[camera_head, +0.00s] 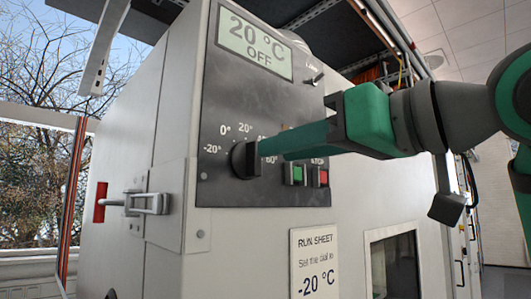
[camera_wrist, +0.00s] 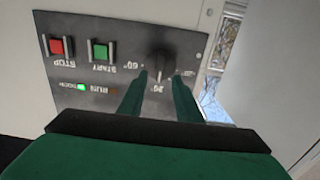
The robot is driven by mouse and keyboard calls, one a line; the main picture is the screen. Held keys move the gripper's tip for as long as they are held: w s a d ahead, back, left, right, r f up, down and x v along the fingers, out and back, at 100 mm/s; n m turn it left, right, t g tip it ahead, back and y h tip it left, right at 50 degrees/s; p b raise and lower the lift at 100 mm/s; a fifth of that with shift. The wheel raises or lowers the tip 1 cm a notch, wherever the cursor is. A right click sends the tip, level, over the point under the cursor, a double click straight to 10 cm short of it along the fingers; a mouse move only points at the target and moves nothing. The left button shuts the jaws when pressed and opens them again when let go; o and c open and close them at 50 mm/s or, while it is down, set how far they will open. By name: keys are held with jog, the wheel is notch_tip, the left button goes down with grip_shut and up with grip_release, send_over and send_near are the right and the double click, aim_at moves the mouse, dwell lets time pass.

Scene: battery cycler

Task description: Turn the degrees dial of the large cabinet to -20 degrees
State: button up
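The large cabinet (camera_head: 150,110) has a dark control panel (camera_head: 215,110) with a black degrees dial (camera_head: 243,160). Its scale shows -20° at the lower left, then 0° and 20° around the top. In the wrist view, which is upside down, the dial (camera_wrist: 160,64) has a white mark pointing toward 20°. The display (camera_head: 255,42) reads 20 °C, OFF. My gripper (camera_head: 262,152) reaches in from the right, its tips at the dial in the head view. In the wrist view my gripper (camera_wrist: 156,77) has its green fingers apart, one each side of the dial; contact is unclear.
A green START button (camera_head: 297,174) and red STOP button (camera_head: 321,177) sit close below my fingers. A toggle switch (camera_head: 314,79) is above. A latch (camera_head: 148,203) is at left. The run sheet (camera_head: 315,262) says -20 °C. A green lamp (camera_wrist: 81,87) is lit.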

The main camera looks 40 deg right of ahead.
aim_at(252, 159)
jog(key=shift+w+a, duration=0.15)
jog(key=shift+w, duration=2.15)
grip_shut()
